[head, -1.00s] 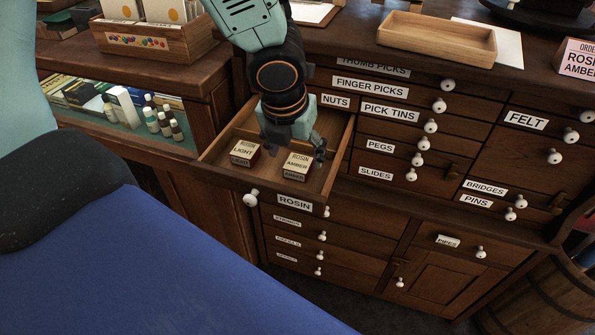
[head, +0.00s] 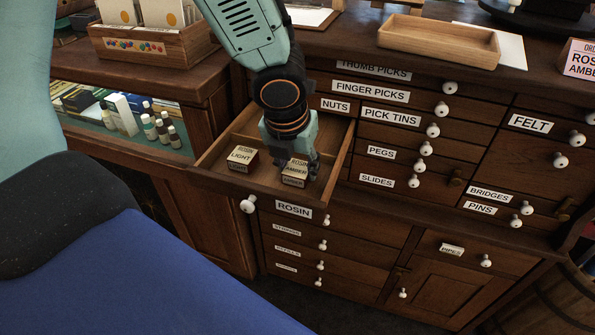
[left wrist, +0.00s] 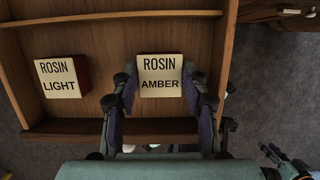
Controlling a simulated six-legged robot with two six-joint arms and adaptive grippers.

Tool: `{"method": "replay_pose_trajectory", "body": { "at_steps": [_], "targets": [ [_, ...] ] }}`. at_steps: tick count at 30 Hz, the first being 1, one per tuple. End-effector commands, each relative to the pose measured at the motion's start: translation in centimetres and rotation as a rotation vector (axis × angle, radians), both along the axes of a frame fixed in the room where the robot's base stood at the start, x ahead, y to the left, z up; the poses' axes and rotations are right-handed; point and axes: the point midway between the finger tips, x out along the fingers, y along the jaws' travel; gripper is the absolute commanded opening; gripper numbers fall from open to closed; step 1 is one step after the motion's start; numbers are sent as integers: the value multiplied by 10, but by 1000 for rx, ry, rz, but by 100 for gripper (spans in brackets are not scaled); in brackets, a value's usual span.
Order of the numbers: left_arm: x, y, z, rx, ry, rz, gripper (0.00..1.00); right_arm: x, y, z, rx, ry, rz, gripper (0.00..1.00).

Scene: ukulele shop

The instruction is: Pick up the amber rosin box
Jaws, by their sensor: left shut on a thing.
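The amber rosin box (head: 294,172) is in the open rosin drawer (head: 262,193), at the right side of its front part. In the left wrist view its pale top reads "ROSIN AMBER" (left wrist: 160,80). My left gripper (left wrist: 160,98) is shut on this box, one finger on each side. In the head view the left gripper (head: 294,165) reaches down into the drawer over the box. I cannot tell whether the box is lifted off the drawer floor. The light rosin box (head: 240,158) stands apart to the left.
The drawer's side walls and a divider (left wrist: 120,16) lie close around the box. A wooden tray (head: 438,40) and a card box (head: 150,42) stand on the counter. Glass-fronted shelving with small bottles (head: 160,130) is at left.

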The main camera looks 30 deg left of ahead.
Motion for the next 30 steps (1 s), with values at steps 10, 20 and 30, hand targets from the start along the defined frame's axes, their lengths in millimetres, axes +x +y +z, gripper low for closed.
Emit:
{"method": "replay_pose_trajectory", "body": {
  "at_steps": [10,20,30],
  "targets": [
    [0,0,1,0,0,0,20,0,0,1,0,0,0,40],
    [0,0,33,0,-2,0,20,0,0,29,0,0,0,40],
    [0,0,80,1,-1,1,20,0,0,69,0,0,0,40]
  ]
}}
